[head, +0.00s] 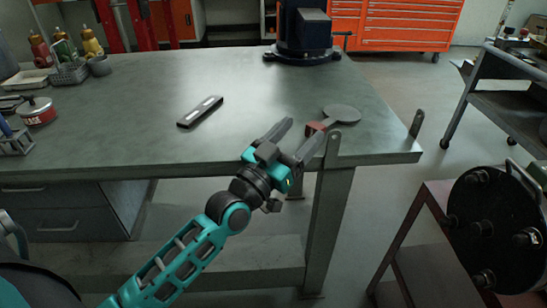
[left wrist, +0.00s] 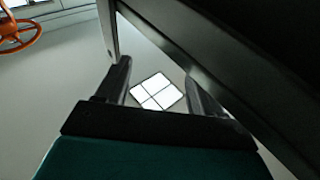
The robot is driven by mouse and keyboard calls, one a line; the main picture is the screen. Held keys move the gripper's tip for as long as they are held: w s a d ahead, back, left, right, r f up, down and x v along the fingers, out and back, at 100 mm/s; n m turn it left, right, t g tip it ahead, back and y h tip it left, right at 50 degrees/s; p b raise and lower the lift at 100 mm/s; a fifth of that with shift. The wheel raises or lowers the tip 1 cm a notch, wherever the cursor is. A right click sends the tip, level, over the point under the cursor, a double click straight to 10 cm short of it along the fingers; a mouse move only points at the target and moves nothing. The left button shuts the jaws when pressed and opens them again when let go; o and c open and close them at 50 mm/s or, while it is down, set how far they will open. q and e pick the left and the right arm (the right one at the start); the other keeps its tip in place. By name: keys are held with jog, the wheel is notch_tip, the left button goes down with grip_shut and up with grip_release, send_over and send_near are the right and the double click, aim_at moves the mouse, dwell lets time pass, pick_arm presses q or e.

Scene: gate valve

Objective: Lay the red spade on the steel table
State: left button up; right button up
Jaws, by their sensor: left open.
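The spade lies flat on the steel table (head: 250,95), near its right front corner. My right gripper is not in view.
A dark bar (head: 200,112) lies on the table's middle, and a dark blue machine base (head: 303,40) stands at the back. A black bolted flange (head: 495,225) stands at right. An orange handwheel (left wrist: 18,36) shows in the left wrist view.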

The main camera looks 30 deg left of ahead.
pick_arm(q)
jog(key=v, duration=0.8)
jog(key=shift+a+f+p, duration=0.25)
jog(key=shift+f+p, duration=0.05)
jog(key=shift+p, duration=0.05)
